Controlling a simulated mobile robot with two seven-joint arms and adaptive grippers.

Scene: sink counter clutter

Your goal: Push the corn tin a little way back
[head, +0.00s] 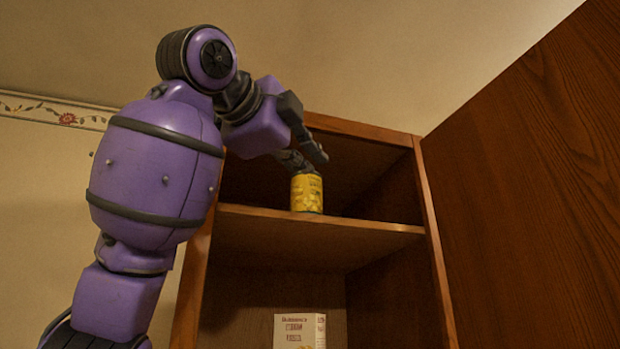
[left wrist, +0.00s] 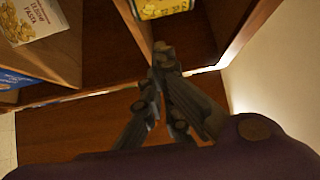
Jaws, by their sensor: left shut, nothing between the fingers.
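The corn tin (head: 307,193) is yellow and stands upright on the upper shelf of an open wooden cabinet, near the shelf's front edge. In the left wrist view part of the tin (left wrist: 165,8) shows at the top edge, just beyond my fingertips. My left gripper (head: 303,165) is shut and empty. In the head view it is at the top of the tin; I cannot tell whether it touches. In the left wrist view the closed fingertips (left wrist: 164,52) point at the tin with a small gap in the picture. My right gripper is not in view.
The upper shelf (head: 370,226) has free room right of the tin. A white box (head: 299,331) stands in the compartment below; a pasta box (left wrist: 35,20) and a blue box (left wrist: 17,80) show in the left wrist view. The open cabinet door (head: 530,190) stands at the right.

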